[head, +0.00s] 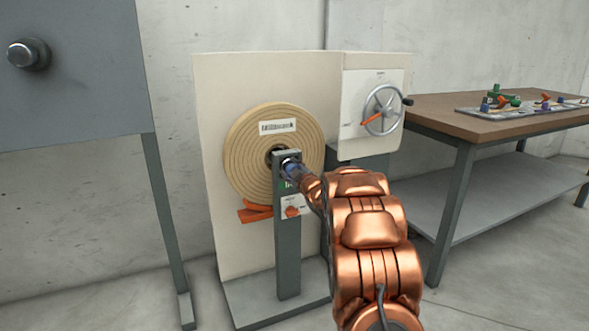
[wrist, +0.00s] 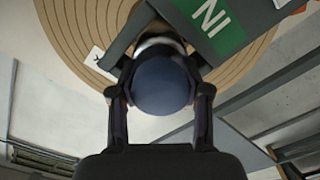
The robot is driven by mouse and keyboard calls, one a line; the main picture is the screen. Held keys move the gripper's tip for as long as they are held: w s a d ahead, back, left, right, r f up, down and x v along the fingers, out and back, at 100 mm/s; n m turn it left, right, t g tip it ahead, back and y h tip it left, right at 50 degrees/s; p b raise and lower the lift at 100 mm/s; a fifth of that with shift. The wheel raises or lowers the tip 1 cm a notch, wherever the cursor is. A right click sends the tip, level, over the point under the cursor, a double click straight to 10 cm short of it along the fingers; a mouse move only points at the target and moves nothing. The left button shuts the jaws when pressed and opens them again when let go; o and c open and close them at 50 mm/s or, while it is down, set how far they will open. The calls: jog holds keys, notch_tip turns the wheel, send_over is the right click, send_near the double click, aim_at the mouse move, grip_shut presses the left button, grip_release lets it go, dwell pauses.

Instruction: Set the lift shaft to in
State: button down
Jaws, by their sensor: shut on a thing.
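The lift shaft ends in a round dark blue knob (head: 290,169) at the top of a grey post (head: 287,240), in front of the coil's centre in the head view. My gripper (wrist: 160,90) is shut on this knob, one finger on each side; the knob (wrist: 163,85) fills the space between them in the wrist view. A pale collar (wrist: 158,42) shows behind the knob. A green label (wrist: 215,28) reading "IN" upside down sits on the post beside it. My arm hides part of the post in the head view.
A tan spiral coil (head: 250,150) stands against a cream panel (head: 212,90). A handwheel (head: 383,108) is up to the right.

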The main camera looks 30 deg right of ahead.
jog(key=shift+w+r, duration=0.15)
jog(key=shift+r, duration=0.4)
jog(key=c, duration=0.7)
grip_release()
jog(key=shift+w+d+f, duration=0.1)
jog(key=shift+w+f, duration=0.15)
jog(key=shift+f, duration=0.05)
jog(key=shift+o, duration=0.9)
jog(key=shift+f, duration=0.1)
jog(key=shift+s+f, duration=0.1)
jog(key=shift+s, duration=0.05)
jog(key=s+a, duration=0.1)
jog(key=s, duration=0.6)
jog(key=shift+s+a, duration=0.2)
jog(key=shift+s, duration=0.15)
